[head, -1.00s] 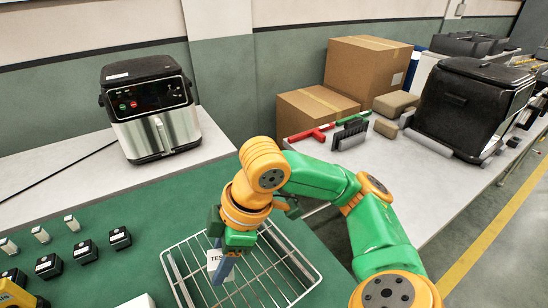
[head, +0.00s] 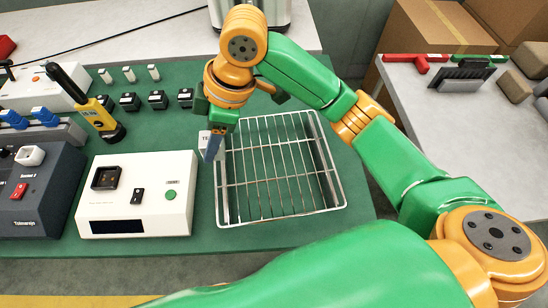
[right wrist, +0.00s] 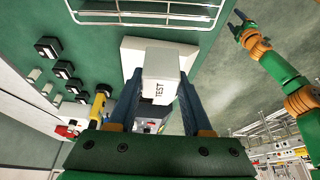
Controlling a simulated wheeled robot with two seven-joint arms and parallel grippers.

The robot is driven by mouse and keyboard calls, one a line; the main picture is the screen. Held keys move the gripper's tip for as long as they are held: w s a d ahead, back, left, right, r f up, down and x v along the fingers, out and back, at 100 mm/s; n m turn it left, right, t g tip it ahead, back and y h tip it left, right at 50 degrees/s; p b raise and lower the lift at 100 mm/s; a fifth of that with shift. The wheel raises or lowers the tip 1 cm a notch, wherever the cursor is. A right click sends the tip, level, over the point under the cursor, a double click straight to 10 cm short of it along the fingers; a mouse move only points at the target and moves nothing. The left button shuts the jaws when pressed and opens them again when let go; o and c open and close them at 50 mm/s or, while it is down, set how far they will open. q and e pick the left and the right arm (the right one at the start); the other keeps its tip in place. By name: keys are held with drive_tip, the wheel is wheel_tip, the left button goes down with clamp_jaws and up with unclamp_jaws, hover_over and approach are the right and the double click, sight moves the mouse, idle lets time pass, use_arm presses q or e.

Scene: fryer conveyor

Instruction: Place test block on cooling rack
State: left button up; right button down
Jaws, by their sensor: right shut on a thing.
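The white test block (right wrist: 160,78), lettered TEST, is between the blue fingers of my right gripper (right wrist: 157,100), which is shut on it. In the head view, my right gripper (head: 213,145) points down beside the far left part of the cooling rack, and the block (head: 204,139) shows partly behind a finger. The cooling rack (head: 283,185) is an empty white wire basket on the green mat. The block appears apart from it, held higher. Part of the rack (right wrist: 145,15) shows in the right wrist view. My left gripper (right wrist: 239,22) shows small there, with its fingers apart and empty.
A white tester box (head: 150,165) with a green button stands left of the rack. A dark console (head: 35,190), a yellow-and-black tool (head: 100,115) and several small black blocks (head: 158,99) are farther left and behind. The grey side table (head: 440,110) is at right.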

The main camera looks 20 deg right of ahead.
drive_tip(key=shift+a+f, duration=0.15)
drive_tip(key=shift+a, duration=0.25)
drive_tip(key=d+f, duration=0.3)
drive_tip(key=d, duration=0.1)
drive_tip(key=w+d+f+p, duration=0.1)
drive_tip(key=d+f, duration=0.2)
drive_tip(key=d, duration=0.1)
drive_tip(key=d+f+p, duration=0.1)
drive_tip(key=d+f, duration=0.2)
drive_tip(key=d, duration=0.2)
drive_tip(key=shift+w, duration=0.3)
drive_tip(key=f, duration=0.1)
drive_tip(key=f+p, duration=0.1)
drive_tip(key=f, duration=0.1)
drive_tip(key=shift+d+f+n, duration=0.25)
drive_tip(key=shift+f+n, duration=0.05)
drive_tip(key=shift+f, duration=0.2)
drive_tip(key=shift+c, duration=1.6)
unclamp_jaws()
drive_tip(key=shift+f, duration=0.1)
drive_tip(key=w+v, duration=0.1)
drive_tip(key=v, duration=1.1)
drive_tip(key=shift+s, duration=0.4)
